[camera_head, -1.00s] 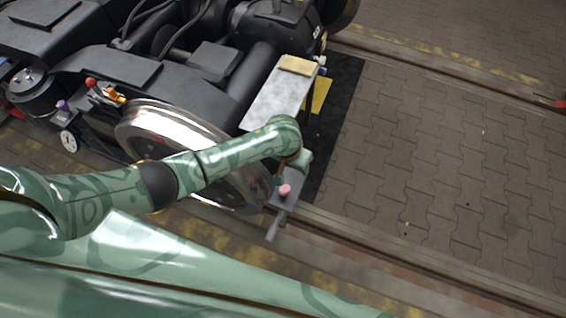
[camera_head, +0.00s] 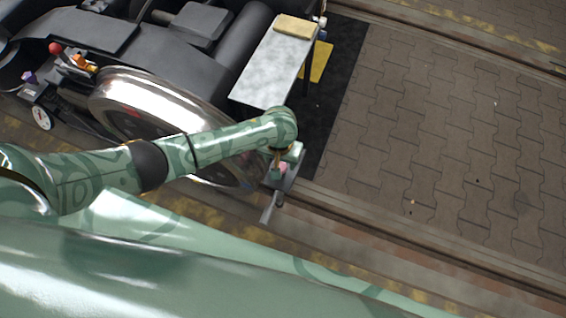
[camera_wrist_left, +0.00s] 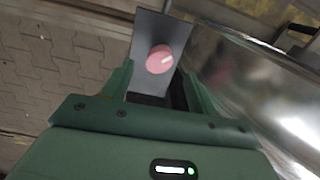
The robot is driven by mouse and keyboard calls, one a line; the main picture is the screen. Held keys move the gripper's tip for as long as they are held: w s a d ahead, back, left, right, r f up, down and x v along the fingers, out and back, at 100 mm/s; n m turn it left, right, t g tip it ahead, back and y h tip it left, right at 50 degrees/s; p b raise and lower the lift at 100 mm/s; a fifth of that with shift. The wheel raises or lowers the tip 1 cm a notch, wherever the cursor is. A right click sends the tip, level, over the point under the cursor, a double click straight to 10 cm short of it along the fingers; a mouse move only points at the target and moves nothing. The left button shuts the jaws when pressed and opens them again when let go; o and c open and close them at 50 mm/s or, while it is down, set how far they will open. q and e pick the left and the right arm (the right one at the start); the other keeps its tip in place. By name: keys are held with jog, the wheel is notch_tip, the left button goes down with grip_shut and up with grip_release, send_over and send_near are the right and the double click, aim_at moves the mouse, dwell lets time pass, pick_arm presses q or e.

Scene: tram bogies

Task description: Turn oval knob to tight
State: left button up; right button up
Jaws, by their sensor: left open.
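The pink oval knob (camera_wrist_left: 160,58) has a pale mark on its face and sits on a flat grey plate (camera_wrist_left: 150,28). In the head view the knob (camera_head: 282,167) shows small, on the grey bracket beside the wheel. My left gripper (camera_wrist_left: 156,72) is open, with one green finger on each side of the plate. The knob shows just beyond and between the fingertips; I cannot tell whether they touch it. In the head view my left gripper (camera_head: 288,160) is right at the knob and partly covers the plate. My right gripper is not in view.
A shiny metal wheel (camera_head: 150,97) is close beside my left arm. A light table (camera_head: 270,70) with a yellow block (camera_head: 296,25) stands behind on a black mat (camera_head: 338,80). A rail runs past the bracket. The paved floor at right is mostly clear.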

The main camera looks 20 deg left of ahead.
aim_at(280, 166)
pick_arm(q)
notch_tip(280, 166, down, 4)
jog(key=shift+r+b, duration=0.25)
jog(key=shift+b, duration=0.55)
jog(key=shift+f, duration=0.3)
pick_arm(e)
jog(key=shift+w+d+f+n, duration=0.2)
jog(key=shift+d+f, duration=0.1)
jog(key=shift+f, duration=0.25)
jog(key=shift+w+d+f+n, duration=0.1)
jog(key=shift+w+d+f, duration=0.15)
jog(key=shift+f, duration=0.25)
pick_arm(q)
jog(key=c, duration=1)
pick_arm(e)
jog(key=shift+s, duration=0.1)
pick_arm(q)
jog(key=shift+r, duration=0.1)
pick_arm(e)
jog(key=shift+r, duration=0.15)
